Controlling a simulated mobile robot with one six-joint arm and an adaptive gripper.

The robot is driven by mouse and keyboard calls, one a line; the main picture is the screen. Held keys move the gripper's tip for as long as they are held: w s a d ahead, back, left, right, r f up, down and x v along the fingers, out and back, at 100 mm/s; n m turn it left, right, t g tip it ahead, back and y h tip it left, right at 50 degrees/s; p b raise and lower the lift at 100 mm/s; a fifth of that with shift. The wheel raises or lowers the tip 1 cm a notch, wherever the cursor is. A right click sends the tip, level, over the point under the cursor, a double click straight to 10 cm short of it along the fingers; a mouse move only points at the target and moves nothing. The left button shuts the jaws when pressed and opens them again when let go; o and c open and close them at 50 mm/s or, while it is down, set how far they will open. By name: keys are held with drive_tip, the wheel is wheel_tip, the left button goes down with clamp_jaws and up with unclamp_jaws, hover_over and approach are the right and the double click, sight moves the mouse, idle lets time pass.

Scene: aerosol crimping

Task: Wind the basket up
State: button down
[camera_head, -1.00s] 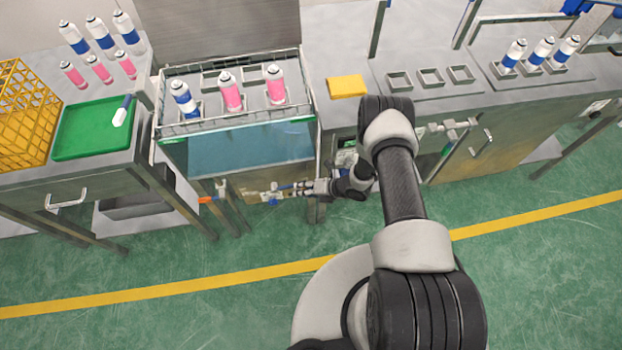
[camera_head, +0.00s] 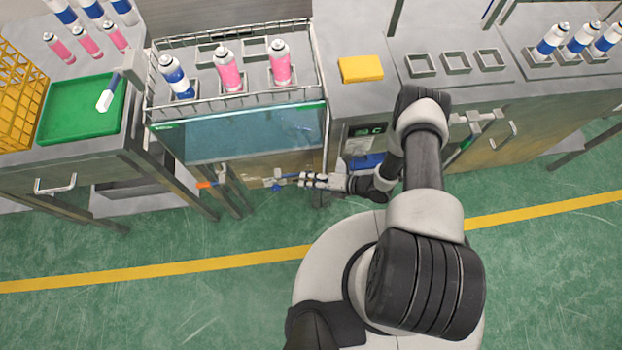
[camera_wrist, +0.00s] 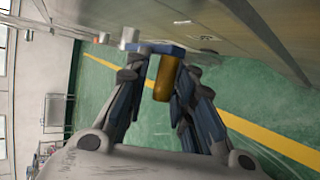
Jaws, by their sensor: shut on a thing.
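The wire basket (camera_head: 238,104) sits at the top of the tank (camera_head: 250,138) in the head view. One blue-and-white can (camera_head: 174,75) and two pink cans (camera_head: 228,72) stand upright in it. My gripper (camera_head: 285,180) is low at the tank's front, beside a small blue crank arm (camera_head: 277,187). In the wrist view my gripper (camera_wrist: 163,85) is shut around an amber crank grip (camera_wrist: 165,75). The grip hangs from the blue crank arm (camera_wrist: 158,49), which joins a whitish hub (camera_wrist: 128,38). The far finger contact is partly hidden.
An orange-handled fitting (camera_head: 207,184) is left of the crank. A green tray (camera_head: 68,122) and yellow crate (camera_head: 14,112) lie left. A yellow block (camera_head: 361,68) and empty square holders (camera_head: 454,61) are right. The green floor in front is clear.

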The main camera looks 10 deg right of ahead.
drive_tip(key=shift+f, duration=0.45)
drive_tip(key=c, duration=1.8)
unclamp_jaws()
drive_tip(key=shift+o, duration=1)
drive_tip(key=shift+w+a+f, duration=0.15)
drive_tip(key=shift+w, duration=0.05)
drive_tip(key=shift+o, duration=0.2)
